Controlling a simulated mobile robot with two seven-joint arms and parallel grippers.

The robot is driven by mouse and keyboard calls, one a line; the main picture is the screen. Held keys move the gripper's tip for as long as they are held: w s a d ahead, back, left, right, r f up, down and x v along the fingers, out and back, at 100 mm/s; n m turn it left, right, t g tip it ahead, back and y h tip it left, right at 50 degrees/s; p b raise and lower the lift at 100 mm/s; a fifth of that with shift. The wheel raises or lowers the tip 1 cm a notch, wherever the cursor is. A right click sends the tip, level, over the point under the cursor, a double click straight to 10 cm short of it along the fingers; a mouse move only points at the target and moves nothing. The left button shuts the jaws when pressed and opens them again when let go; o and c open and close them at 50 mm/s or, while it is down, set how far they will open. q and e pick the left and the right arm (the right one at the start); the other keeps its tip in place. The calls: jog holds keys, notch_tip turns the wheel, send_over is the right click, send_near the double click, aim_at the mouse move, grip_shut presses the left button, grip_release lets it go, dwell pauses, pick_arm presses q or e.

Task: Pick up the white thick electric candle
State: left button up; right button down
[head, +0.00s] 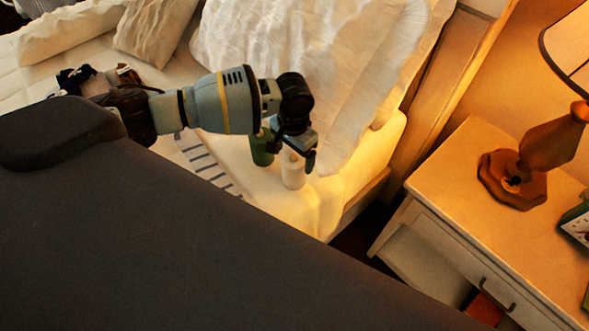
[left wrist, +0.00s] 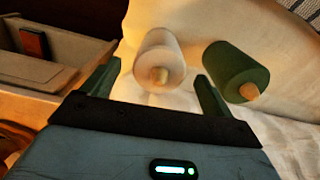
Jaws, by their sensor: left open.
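The white thick electric candle (head: 292,172) stands on the bed near its right edge in the head view, close under my left gripper (head: 309,158). In the left wrist view the white candle (left wrist: 160,62), with its pale flame tip, lies between and beyond the two fingertips of the left gripper (left wrist: 155,82). The gripper is open and nothing is held. A green candle (head: 262,148) stands beside the white one; it also shows in the left wrist view (left wrist: 232,70), just outside the right finger. My right gripper is in neither view.
A white pillow (head: 300,70) lies right behind the candles. A striped cloth (head: 208,165) lies to their left.

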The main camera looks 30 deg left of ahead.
aim_at(294, 175)
pick_arm(q)
jog(key=shift+w+f, duration=0.1)
jog(key=shift+f, duration=2.45)
jog(key=c, duration=1.1)
